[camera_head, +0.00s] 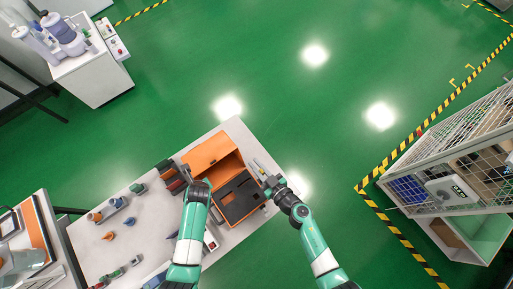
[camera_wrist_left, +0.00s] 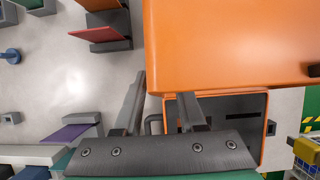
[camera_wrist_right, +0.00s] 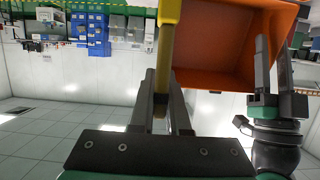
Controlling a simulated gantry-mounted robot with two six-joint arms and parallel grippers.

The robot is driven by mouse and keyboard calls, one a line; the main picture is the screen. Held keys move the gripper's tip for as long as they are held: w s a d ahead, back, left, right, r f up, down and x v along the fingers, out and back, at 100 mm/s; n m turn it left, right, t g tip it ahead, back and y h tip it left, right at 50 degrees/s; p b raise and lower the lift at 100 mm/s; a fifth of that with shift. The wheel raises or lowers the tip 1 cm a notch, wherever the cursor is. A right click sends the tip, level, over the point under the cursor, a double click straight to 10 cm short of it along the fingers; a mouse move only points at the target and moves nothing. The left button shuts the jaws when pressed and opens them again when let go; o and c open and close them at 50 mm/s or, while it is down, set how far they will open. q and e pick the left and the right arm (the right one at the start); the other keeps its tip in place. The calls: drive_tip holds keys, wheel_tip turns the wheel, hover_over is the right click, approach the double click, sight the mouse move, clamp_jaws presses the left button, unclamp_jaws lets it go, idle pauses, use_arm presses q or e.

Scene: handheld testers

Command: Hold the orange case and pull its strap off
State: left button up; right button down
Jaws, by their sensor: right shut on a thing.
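The orange case (camera_head: 208,153) stands open on the table, with a dark grey insert (camera_head: 240,197) showing. Its orange outer surface fills the upper right of the left wrist view (camera_wrist_left: 230,45), and its hollow inside shows in the right wrist view (camera_wrist_right: 225,45). My left gripper (camera_wrist_left: 162,112) is open at the case's edge; I cannot tell if it touches. It also shows in the right wrist view (camera_wrist_right: 273,70). My right gripper (camera_head: 268,184) is at the case's right side, shut on a yellow strip, seemingly the strap (camera_wrist_right: 167,40), which runs up between its fingers.
The pale table (camera_head: 90,240) holds several small blue and orange parts to the left of the case. Dark and red items (camera_head: 172,178) lie close to the case's left side. A wire cage (camera_head: 460,150) stands far right across open green floor.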

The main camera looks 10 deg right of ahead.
use_arm(q)
drive_tip(key=v, duration=1.1)
drive_tip(key=shift+a+f, duration=0.1)
drive_tip(key=x, duration=1.2)
use_arm(e)
drive_tip(key=shift+f, duration=0.45)
drive_tip(key=shift+r, duration=0.15)
